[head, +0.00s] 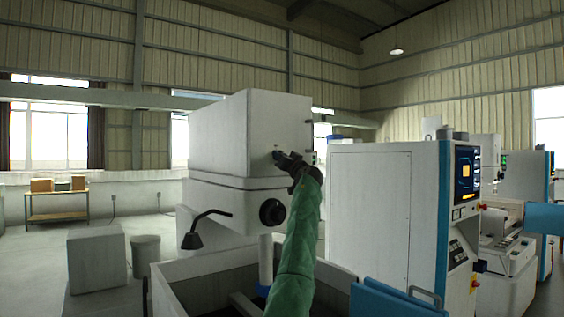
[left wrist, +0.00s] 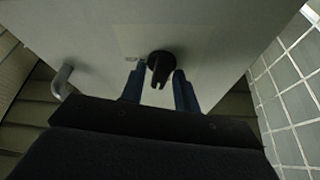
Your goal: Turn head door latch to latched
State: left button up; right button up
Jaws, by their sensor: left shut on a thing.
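The head door latch (left wrist: 158,66) is a small black knob on the pale door face (left wrist: 100,35) in the left wrist view. Its slotted lower end points toward the bottom of that picture. My left gripper (left wrist: 158,88) has its two blue fingers on either side of the latch, shut on it. In the head view my green-sleeved left arm reaches up to the white machine head (head: 220,130), with the left gripper (head: 283,158) at its door face. The gripper mostly hides the latch there. My right gripper is in neither view.
A grey bar handle (left wrist: 62,82) stands out from the door left of the latch. Below the machine head are a black round knob (head: 271,212) and a black lamp on a bent arm (head: 192,240). A tall white control cabinet (head: 375,215) stands close on the right.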

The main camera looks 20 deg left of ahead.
pick_arm(q)
jog(key=shift+s+r+m+h+p, duration=0.1)
jog(key=shift+m+h+p, duration=0.2)
jog(key=shift+m+h, duration=1.85)
jog(key=shift+w+r+m+h+p, duration=0.1)
jog(key=shift+m+h+p, duration=0.2)
jog(key=shift+m, duration=3.7)
jog(key=shift+s+m+h+p, duration=0.1)
jog(key=shift+m+h+p, duration=0.25)
jog(key=shift+m+h, duration=1.75)
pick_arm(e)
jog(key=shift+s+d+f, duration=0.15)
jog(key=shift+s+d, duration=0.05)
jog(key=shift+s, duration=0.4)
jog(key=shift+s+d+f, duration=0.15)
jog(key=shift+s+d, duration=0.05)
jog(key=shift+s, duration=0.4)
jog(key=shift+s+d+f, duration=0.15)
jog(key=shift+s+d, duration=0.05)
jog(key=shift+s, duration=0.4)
pick_arm(q)
jog(key=shift+m+y, duration=0.95)
